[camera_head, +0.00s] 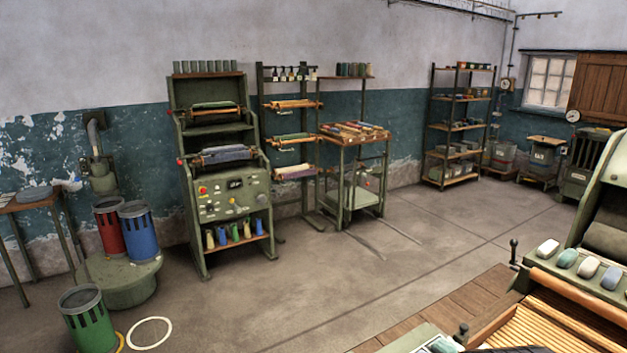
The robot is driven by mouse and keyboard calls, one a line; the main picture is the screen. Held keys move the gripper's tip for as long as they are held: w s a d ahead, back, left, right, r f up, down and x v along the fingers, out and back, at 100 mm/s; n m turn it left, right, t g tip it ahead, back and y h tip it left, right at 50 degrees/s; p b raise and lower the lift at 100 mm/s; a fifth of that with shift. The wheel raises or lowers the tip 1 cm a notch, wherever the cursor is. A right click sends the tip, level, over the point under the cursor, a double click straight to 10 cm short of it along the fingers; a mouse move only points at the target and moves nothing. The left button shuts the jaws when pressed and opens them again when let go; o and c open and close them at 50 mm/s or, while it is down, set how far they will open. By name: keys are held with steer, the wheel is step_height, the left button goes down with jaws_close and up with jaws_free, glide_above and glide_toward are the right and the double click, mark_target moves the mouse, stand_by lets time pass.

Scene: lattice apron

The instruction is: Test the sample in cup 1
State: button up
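No cup marked 1 can be made out in this view. A red slotted canister (110,226) and a blue slotted canister (138,231) stand upright side by side on a round green base (118,284) at the left. A green slotted canister (87,320) stands on the floor in front of them. I cannot tell whether any of these is cup 1 or holds a sample. A green machine (228,200) with a dial, buttons and a small dark display stands by the wall. My gripper does not show in this view.
A white ring (149,333) lies on the floor beside the green canister. A small table (32,201) stands at far left. Racks and a cart (352,139) stand along the wall. A slatted machine (565,320) fills the lower right. The middle floor (370,260) is clear.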

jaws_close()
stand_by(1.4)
